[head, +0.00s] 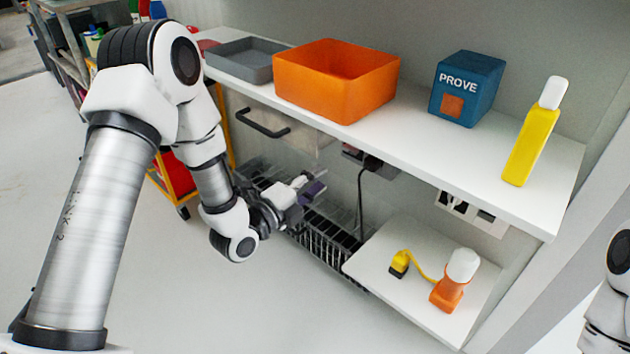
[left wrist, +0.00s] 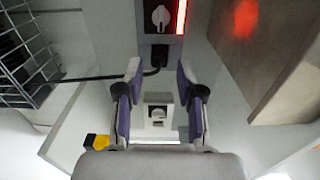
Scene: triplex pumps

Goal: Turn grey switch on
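In the left wrist view, a pale rotary switch (left wrist: 160,17) sits on a dark panel at the top, beside a lit red strip. A second small knob (left wrist: 158,113) on a light grey plate shows lower down, between my fingers. I cannot tell for certain which one is the grey switch. My left gripper (left wrist: 159,76) is open, with nothing between its purple-padded fingers. In the head view my left gripper (head: 311,186) is under the upper shelf, in front of a dark wall box (head: 362,157), apart from it. My right gripper is out of view.
The upper shelf (head: 400,140) overhangs my left gripper. It carries a grey tray (head: 246,60), an orange bin (head: 336,82), a blue box (head: 467,88) and a yellow bottle (head: 533,135). A black wire rack (head: 325,246) and a lower white shelf (head: 415,300) lie below. A black cable (head: 361,205) hangs nearby.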

